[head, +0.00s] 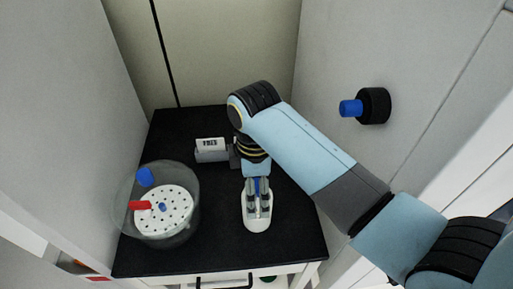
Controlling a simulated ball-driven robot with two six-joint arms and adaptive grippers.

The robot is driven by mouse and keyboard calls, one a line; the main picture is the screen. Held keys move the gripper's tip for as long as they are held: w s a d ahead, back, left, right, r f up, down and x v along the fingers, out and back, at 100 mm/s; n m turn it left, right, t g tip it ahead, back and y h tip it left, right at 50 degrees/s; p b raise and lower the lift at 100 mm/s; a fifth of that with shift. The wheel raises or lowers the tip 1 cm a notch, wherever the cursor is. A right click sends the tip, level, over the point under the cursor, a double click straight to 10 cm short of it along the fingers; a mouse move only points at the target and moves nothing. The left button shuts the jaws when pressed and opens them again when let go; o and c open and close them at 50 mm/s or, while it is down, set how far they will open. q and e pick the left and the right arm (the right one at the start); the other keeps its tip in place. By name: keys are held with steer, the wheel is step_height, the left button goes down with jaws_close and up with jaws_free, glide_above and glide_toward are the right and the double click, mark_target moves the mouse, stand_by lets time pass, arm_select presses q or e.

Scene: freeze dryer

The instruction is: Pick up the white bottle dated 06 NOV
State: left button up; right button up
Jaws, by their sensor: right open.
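My right arm comes in from the right, and my right gripper (258,205) points down over the front middle of the black tabletop. Its fingers are open. A white rounded object (257,224) shows right at the fingertips and partly behind them. It looks like a white bottle, but no date can be read on it, and I cannot tell whether the fingers touch it. My left gripper is not in view.
A clear round chamber (190,180) with a white perforated plate stands on the black table (225,255) at left. A black knob with a blue end (373,106) sticks out from the right wall.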

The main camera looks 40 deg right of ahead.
steer(key=f, duration=0.4)
steer(key=shift+w+d+f+p, duration=0.1)
steer(key=shift+d+f+p, duration=0.2)
steer(key=shift+d+p, duration=0.1)
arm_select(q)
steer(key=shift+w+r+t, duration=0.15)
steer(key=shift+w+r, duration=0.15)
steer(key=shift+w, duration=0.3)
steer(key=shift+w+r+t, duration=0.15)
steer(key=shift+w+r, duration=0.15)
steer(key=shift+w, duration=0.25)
arm_select(e)
steer(key=shift+a, duration=0.1)
steer(key=c, duration=1.6)
steer(key=shift+c, duration=1.1)
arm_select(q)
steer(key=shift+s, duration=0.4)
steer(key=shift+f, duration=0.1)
arm_select(e)
steer(key=shift+r, duration=0.15)
